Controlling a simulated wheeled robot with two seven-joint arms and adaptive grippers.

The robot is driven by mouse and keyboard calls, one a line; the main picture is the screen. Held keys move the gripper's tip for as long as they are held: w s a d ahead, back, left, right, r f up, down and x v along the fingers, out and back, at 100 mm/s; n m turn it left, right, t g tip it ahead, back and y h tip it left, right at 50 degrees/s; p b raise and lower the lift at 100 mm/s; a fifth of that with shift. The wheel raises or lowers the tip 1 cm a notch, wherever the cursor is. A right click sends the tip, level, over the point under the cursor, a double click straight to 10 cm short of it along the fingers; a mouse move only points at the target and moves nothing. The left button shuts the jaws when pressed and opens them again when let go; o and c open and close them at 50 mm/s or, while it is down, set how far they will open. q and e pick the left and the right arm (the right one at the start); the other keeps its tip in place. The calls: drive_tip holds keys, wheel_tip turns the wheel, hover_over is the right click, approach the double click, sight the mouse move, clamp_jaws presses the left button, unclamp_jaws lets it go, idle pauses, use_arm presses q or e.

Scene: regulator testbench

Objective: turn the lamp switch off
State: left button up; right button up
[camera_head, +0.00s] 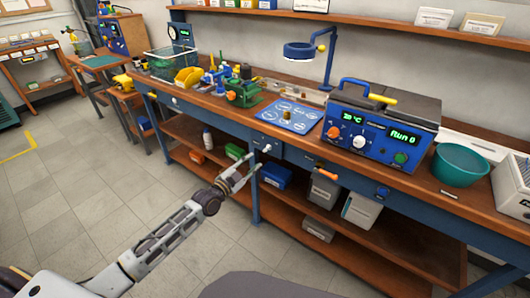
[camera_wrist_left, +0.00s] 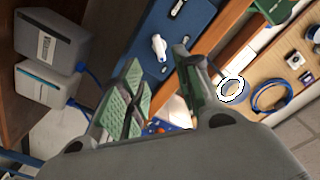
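A blue ring lamp (camera_head: 300,50) on a bent blue stand is above the back of the bench. Its ring (camera_wrist_left: 230,88) looks bright white in the left wrist view. A small white switch lever (camera_head: 267,148) sticks out from the blue panel on the bench front; it also shows in the left wrist view (camera_wrist_left: 159,46). No label on it is readable. My left gripper (camera_head: 253,162) is just below and left of the lever, apart from it. In the left wrist view its green-padded fingers (camera_wrist_left: 158,62) are spread and empty, pointing toward the lever. My right gripper is not in view.
A blue control unit (camera_head: 365,135) and a teal bowl (camera_head: 460,164) stand on the bench. Blue bins (camera_head: 275,174) and grey boxes (camera_head: 361,210) sit on the shelf below. The floor at left is clear.

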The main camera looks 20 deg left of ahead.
sight(266, 150)
use_arm(q)
drive_tip(key=shift+b+x, duration=0.6)
drive_tip(key=shift+x, duration=3)
drive_tip(key=shift+w+d+f, duration=0.1)
drive_tip(key=shift+w+d, duration=0.1)
drive_tip(key=shift+w, duration=0.35)
drive_tip(key=shift+w+d, duration=0.15)
drive_tip(key=shift+w, duration=0.3)
drive_tip(key=shift+w+d, duration=0.1)
drive_tip(key=shift+w, duration=0.1)
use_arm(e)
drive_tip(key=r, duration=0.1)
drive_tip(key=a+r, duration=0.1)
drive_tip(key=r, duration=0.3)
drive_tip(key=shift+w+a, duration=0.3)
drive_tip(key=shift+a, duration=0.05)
use_arm(q)
drive_tip(key=shift+c, duration=0.5)
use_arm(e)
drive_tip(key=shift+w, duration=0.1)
use_arm(q)
clamp_jaws()
